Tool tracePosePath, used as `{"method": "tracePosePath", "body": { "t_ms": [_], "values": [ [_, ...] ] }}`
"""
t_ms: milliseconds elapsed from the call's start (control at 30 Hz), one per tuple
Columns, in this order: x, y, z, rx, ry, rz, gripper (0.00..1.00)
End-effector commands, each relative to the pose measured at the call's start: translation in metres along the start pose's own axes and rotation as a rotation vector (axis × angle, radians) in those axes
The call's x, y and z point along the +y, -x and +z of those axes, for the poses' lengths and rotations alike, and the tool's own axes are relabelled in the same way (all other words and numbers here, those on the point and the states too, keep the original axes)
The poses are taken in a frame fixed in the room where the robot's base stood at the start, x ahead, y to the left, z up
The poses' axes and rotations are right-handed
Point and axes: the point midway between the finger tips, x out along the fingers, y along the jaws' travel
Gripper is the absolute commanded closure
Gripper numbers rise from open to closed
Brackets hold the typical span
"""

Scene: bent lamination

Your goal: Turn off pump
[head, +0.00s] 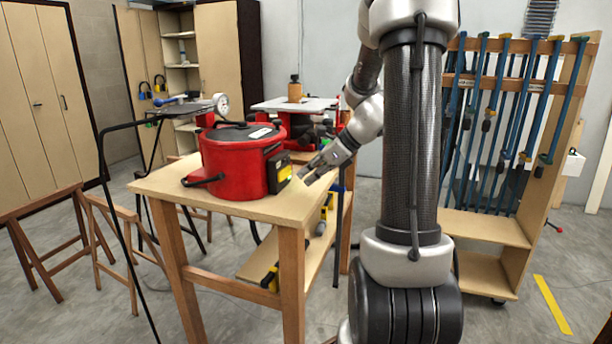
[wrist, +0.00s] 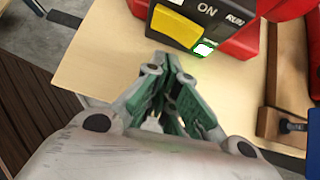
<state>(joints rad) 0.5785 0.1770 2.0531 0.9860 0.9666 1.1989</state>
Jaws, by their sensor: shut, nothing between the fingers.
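The red pump (head: 228,160) stands on a wooden table, with a dark control panel on its right side. In the wrist view the panel (wrist: 217,12) carries a yellow switch (wrist: 177,29), the words ON and RUN, and a lit green indicator (wrist: 204,48). The switch also shows as a small yellow patch in the head view (head: 285,174). My gripper (head: 304,178) is shut and empty just right of the panel. In the wrist view its closed fingertips (wrist: 168,56) point at the panel, just below the switch. I cannot tell whether they touch it.
The wooden table (head: 258,208) has bare top in front of the pump. Another red machine (head: 298,128) stands behind the pump. A rack of blue clamps (head: 500,110) stands on the right. Sawhorses (head: 100,230) stand on the left.

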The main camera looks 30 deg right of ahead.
Motion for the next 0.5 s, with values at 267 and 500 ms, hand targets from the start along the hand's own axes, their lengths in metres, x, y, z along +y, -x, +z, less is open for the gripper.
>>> {"method": "tracePosePath", "body": {
  "t_ms": [267,500],
  "values": [
    [0.005,0.046,-0.001,-0.001,0.003,-0.002,1.00],
    [0.012,0.086,-0.001,0.000,0.002,0.000,1.00]
  ]
}}
